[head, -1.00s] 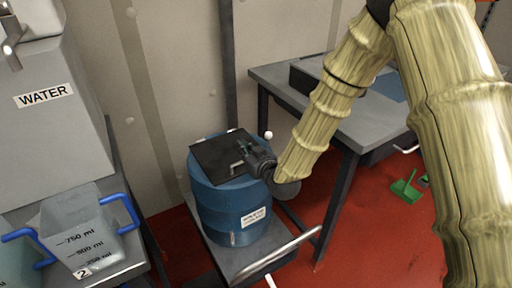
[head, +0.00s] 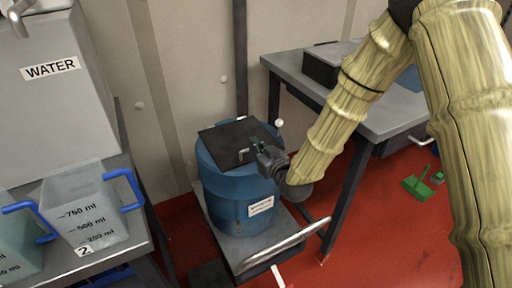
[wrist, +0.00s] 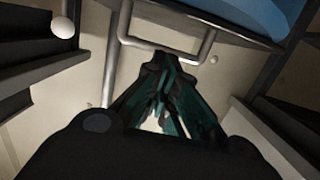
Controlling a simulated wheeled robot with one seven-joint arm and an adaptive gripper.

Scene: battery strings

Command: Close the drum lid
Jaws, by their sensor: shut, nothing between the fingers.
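The blue drum (head: 236,202) stands upright on a grey trolley and carries a white label. Its black square lid (head: 228,138) lies over the drum top and looks about flat; I cannot tell whether it is fully seated. A small pale handle (head: 243,154) shows on the lid. My gripper (head: 256,147) is at the lid's right side, close to the handle; contact is unclear. In the wrist view my gripper (wrist: 168,97) has its fingers together with nothing between them. A pale bar (wrist: 165,46) lies just beyond the fingertips, and a blue surface (wrist: 245,14) shows at top right.
The trolley (head: 262,252) has a push bar at its front. A grey table (head: 350,117) with a dark box stands at right behind my arm. A green dustpan (head: 418,187) lies on the red floor.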

